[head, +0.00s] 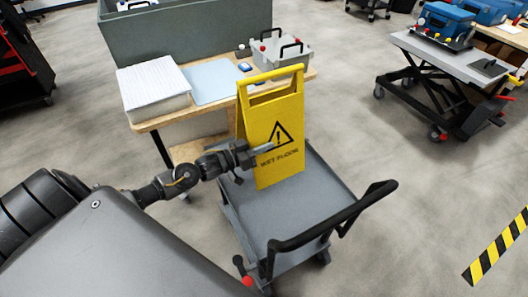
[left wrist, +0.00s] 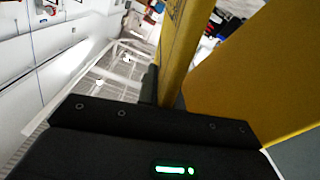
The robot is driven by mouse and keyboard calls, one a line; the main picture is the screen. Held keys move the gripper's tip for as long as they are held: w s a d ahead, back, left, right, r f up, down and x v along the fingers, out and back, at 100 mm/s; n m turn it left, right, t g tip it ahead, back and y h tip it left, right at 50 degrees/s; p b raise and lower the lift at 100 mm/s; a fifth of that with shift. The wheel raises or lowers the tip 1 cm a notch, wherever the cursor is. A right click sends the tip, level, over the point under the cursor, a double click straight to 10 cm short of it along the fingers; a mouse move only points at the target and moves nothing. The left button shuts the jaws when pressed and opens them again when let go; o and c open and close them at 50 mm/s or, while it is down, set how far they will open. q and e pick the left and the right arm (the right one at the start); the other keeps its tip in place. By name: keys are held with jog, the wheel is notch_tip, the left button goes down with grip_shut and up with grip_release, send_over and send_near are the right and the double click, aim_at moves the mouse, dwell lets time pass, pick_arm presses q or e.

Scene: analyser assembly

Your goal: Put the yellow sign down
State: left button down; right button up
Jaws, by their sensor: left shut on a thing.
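The yellow wet floor sign (head: 283,122) stands upright at the far end of the grey cart (head: 300,215), over its top. I cannot tell whether its lower edge touches the cart. My left gripper (head: 262,151) is shut on the left edge of the sign, about midway up. In the left wrist view, the sign (left wrist: 225,90) fills the right side, with one panel edge between the fingers of my left gripper (left wrist: 155,85). My right gripper is not in view.
The cart's black handle (head: 335,215) rises at its near right end. Behind stands a wooden table (head: 153,123) with a paper stack (head: 152,82) and a grey case (head: 283,52). A lift cart (head: 440,85) stands at the right. The floor between is clear.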

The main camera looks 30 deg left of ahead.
pick_arm(q)
jog(key=shift+w+f, duration=0.15)
jog(key=shift+f, duration=0.7)
jog(key=shift+w+f, duration=0.1)
jog(key=shift+f, duration=0.75)
jog(key=shift+f, duration=0.1)
jog(key=c, duration=1.6)
grip_release()
jog(key=shift+f, duration=0.1)
jog(key=shift+o, duration=0.2)
jog(key=b+v, duration=0.1)
jog(key=v, duration=1.1)
